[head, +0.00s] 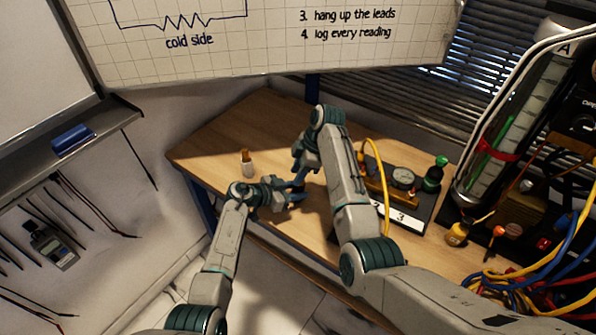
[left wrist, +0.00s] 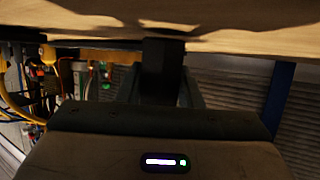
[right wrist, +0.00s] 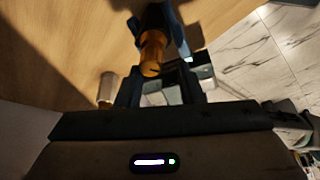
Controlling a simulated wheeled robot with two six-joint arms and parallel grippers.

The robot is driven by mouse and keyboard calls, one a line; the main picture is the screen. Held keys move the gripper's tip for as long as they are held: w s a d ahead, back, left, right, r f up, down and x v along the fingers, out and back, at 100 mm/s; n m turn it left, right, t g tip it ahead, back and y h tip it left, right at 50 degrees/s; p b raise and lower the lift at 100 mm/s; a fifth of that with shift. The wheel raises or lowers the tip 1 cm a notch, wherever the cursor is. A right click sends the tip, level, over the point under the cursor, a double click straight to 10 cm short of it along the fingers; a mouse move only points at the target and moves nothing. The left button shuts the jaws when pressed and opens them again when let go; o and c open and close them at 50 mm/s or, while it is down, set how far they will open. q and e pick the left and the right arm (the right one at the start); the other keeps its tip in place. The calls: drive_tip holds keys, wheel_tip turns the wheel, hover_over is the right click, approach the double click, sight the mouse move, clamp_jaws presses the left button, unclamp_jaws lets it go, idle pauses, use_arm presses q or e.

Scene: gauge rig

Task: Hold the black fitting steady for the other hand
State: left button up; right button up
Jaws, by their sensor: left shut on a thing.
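The black fitting (left wrist: 163,62) is between my left gripper's fingers (left wrist: 160,88) in the left wrist view, close to the wooden surface. My left gripper (head: 283,197) is shut on it near the table's front edge. My right gripper (head: 298,183) comes down from above, right beside the left one. In the right wrist view, an orange-brass piece (right wrist: 152,52) with a dark end lies between the right fingers (right wrist: 158,32). I cannot tell whether they grip it or whether it touches the fitting. In the head view the grippers hide both parts.
A small white and brass piece (head: 247,168) stands on the wooden table (head: 230,130), left of the grippers. A gauge rig (head: 403,180) with a yellow hose and a green-capped bottle (head: 433,175) stands to the right. Cables (head: 545,275) lie at the far right. The table's back left is clear.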

drive_tip(key=n+g, duration=0.1)
drive_tip(key=n, duration=0.2)
drive_tip(key=shift+w+n, duration=0.1)
drive_tip(key=shift+n, duration=0.2)
drive_tip(key=n+g+h, duration=0.1)
drive_tip(key=n, duration=0.2)
drive_tip(key=shift+r, duration=0.15)
drive_tip(key=n+g+h, duration=0.1)
drive_tip(key=n, duration=0.2)
drive_tip(key=n+h, duration=0.1)
drive_tip(key=n, duration=0.2)
drive_tip(key=shift+n+g, duration=0.3)
drive_tip(key=shift+g, duration=0.1)
clamp_jaws()
drive_tip(key=m+t+y, duration=0.1)
drive_tip(key=m, duration=0.3)
drive_tip(key=shift+m+y, duration=0.3)
drive_tip(key=shift+m, duration=0.3)
drive_tip(key=shift+d+f+m+t+y, duration=0.2)
drive_tip(key=shift+m+t+y, duration=0.15)
drive_tip(key=shift+m, duration=0.65)
drive_tip(key=m+t, duration=0.1)
drive_tip(key=m, duration=0.2)
drive_tip(key=shift+r+y, duration=0.1)
drive_tip(key=shift+y, duration=0.15)
